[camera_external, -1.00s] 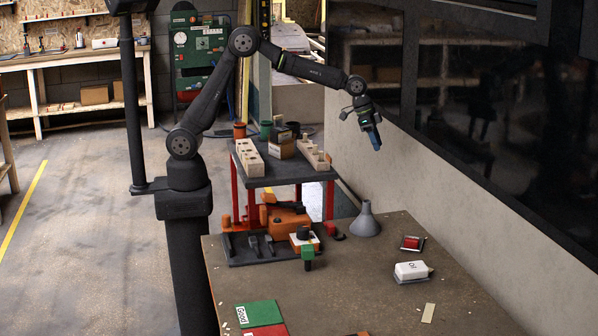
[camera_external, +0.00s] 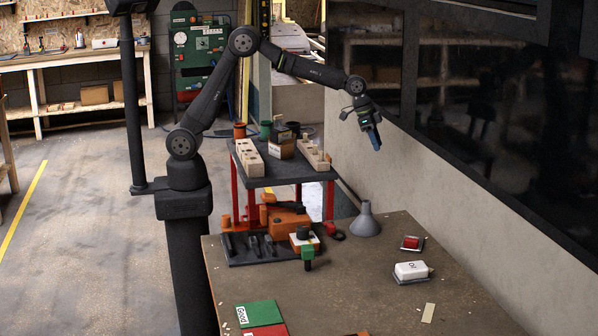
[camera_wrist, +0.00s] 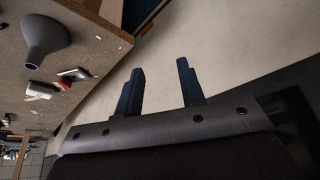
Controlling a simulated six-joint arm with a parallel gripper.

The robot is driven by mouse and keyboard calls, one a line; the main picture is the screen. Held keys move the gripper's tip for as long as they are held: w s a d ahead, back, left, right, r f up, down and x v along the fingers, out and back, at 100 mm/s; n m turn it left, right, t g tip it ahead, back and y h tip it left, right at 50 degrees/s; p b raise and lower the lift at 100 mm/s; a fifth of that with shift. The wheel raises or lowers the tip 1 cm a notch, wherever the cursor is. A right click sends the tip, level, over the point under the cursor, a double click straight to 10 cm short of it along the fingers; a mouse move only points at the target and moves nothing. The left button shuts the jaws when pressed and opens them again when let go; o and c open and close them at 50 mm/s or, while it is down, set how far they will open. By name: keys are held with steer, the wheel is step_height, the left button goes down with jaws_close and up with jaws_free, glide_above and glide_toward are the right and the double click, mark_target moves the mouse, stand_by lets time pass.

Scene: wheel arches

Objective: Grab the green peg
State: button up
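My gripper (camera_external: 373,137) hangs in the air to the right of the small black shelf, above the workbench and near the wall. In the wrist view its two blue fingers (camera_wrist: 160,85) are apart with nothing between them. A green upright cylinder (camera_external: 265,131), possibly the peg, stands at the back of the shelf top, left of my gripper and well apart from it. Another green piece (camera_external: 307,252) with a dark lower part is at the front of the orange device on the bench. I cannot tell for certain which is the peg.
Pale blocks with holes (camera_external: 249,157) and (camera_external: 313,154) lie on the shelf top, with a small box (camera_external: 282,149) between them. An orange cylinder (camera_external: 239,131) stands back left. A grey funnel (camera_external: 365,221) and white block (camera_external: 411,269) are on the bench. The wall (camera_external: 440,180) is close right.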

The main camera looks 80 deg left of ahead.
steer(key=shift+o, duration=0.4)
steer(key=o, duration=0.4)
steer(key=r+m+g+h, duration=0.15)
steer(key=m+g, duration=0.35)
steer(key=m, duration=0.9)
glide_above(308, 246)
steer(key=w+a, duration=0.1)
steer(key=a, duration=0.5)
steer(key=shift+h, duration=0.25)
steer(key=x, duration=1.1)
steer(key=shift+s+d+f, duration=0.1)
steer(key=shift+d+f, duration=0.05)
steer(key=shift+f, duration=0.2)
steer(key=shift+w+x, duration=0.1)
steer(key=shift+x, duration=1.35)
steer(key=shift+w+x, duration=0.15)
steer(key=shift+x, duration=1.3)
steer(key=shift+c, duration=0.2)
